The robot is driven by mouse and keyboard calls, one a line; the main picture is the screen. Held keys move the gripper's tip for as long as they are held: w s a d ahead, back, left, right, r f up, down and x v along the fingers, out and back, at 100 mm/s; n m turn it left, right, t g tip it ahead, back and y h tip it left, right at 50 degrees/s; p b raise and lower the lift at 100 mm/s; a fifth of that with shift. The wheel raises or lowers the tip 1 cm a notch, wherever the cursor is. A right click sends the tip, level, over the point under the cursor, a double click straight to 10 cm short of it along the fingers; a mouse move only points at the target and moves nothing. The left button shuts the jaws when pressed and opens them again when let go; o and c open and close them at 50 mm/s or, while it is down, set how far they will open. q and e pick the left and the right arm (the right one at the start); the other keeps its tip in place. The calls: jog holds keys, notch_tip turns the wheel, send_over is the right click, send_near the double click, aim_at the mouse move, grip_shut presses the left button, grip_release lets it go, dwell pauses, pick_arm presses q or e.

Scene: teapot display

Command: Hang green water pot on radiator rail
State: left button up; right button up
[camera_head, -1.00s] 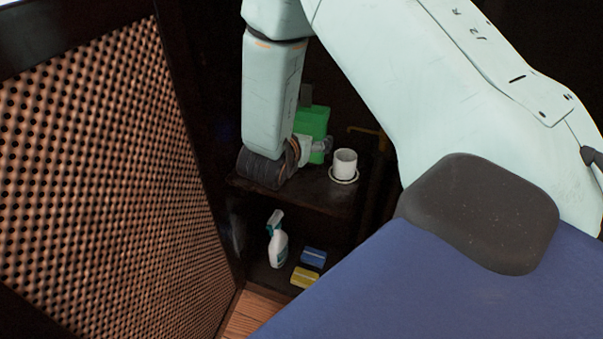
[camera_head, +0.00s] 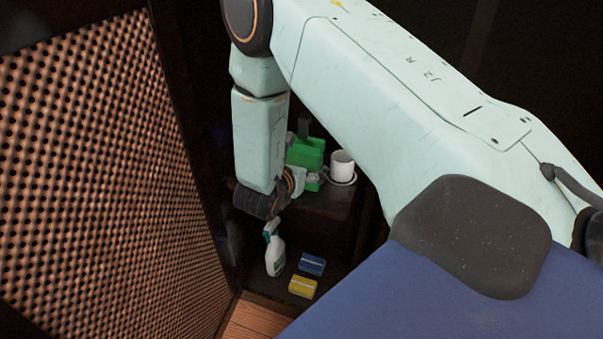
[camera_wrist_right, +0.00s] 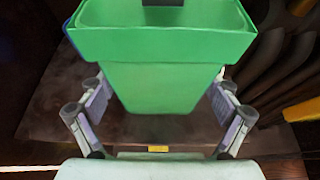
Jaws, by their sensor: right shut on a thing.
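The green water pot (camera_head: 307,151) is a tapered box with a wide rim, in the head view beside the white cup, partly hidden by my right arm. In the right wrist view the green pot (camera_wrist_right: 160,85) fills the middle, with a dark piece at its top edge. My right gripper (camera_wrist_right: 158,105) is shut on the pot, one finger on each side of its tapered body. In the head view the right gripper (camera_head: 312,181) shows small below the pot. I cannot make out the radiator rail for certain. My left gripper is not in view.
A white cup (camera_head: 342,163) on a saucer (camera_head: 344,182) stands on the dark shelf (camera_head: 325,207) close to the pot. Below are a spray bottle (camera_head: 275,256), a blue pack (camera_head: 312,264) and a yellow pack (camera_head: 303,287). A perforated panel (camera_head: 90,170) fills the left side.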

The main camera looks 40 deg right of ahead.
jog(key=shift+w+f, duration=0.1)
jog(key=shift+f, duration=0.45)
jog(key=shift+r, duration=0.1)
jog(key=o, duration=0.6)
jog(key=shift+f, duration=0.2)
jog(key=shift+r, duration=0.25)
